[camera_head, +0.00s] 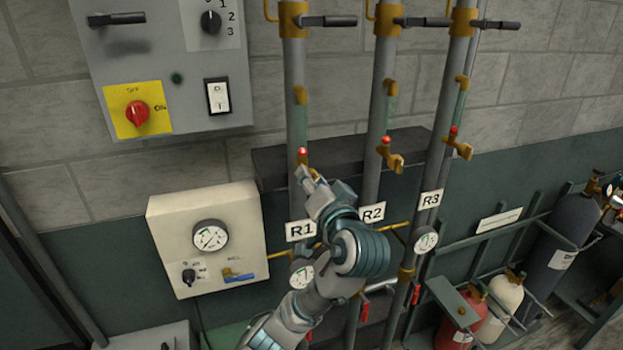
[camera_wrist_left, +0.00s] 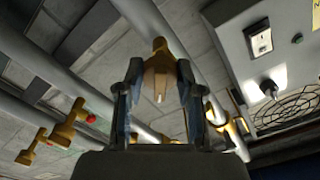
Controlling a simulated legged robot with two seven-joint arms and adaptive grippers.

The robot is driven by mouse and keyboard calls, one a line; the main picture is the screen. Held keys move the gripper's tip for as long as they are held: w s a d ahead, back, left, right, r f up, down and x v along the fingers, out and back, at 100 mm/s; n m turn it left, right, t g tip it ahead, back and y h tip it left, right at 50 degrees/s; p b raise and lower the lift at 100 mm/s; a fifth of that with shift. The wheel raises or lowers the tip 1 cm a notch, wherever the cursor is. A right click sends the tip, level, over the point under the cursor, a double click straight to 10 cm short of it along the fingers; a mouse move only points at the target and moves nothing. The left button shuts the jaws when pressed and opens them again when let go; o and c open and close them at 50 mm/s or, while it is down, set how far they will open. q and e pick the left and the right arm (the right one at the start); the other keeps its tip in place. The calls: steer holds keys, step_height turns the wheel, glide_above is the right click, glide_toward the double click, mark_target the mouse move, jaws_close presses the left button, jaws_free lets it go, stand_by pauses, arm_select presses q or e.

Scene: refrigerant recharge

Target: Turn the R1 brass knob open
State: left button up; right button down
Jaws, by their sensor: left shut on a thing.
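The R1 brass knob (camera_wrist_left: 160,72) is between the two fingers of my left gripper (camera_wrist_left: 157,98) in the left wrist view, and the fingers are shut on it. In the head view my left gripper (camera_head: 308,180) reaches up to the R1 pipe (camera_head: 297,110), just above the R1 label (camera_head: 300,230). There the knob is mostly hidden by the gripper; its red tip (camera_head: 302,152) shows above the fingers. How far the knob is turned cannot be told. My right gripper is not in view.
The R2 knob (camera_head: 391,157) and R3 knob (camera_head: 458,146) stand on the pipes to the right. A white gauge box (camera_head: 205,235) is at left below a grey switch panel (camera_head: 165,60). Gas cylinders (camera_head: 563,240) stand at the far right.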

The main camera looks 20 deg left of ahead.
arm_select(q)
steer(key=m+p, duration=0.1)
steer(key=m, duration=0.4)
steer(key=shift+d+m+p, duration=0.1)
steer(key=shift+m+p, duration=0.25)
steer(key=shift+m, duration=0.05)
steer(key=m+p, duration=0.1)
steer(key=m, duration=0.1)
steer(key=shift+m, duration=0.4)
steer(key=shift+f+m+p, duration=0.2)
steer(key=shift+m+p, duration=0.3)
steer(key=shift+m, duration=0.3)
steer(key=shift+f, duration=0.15)
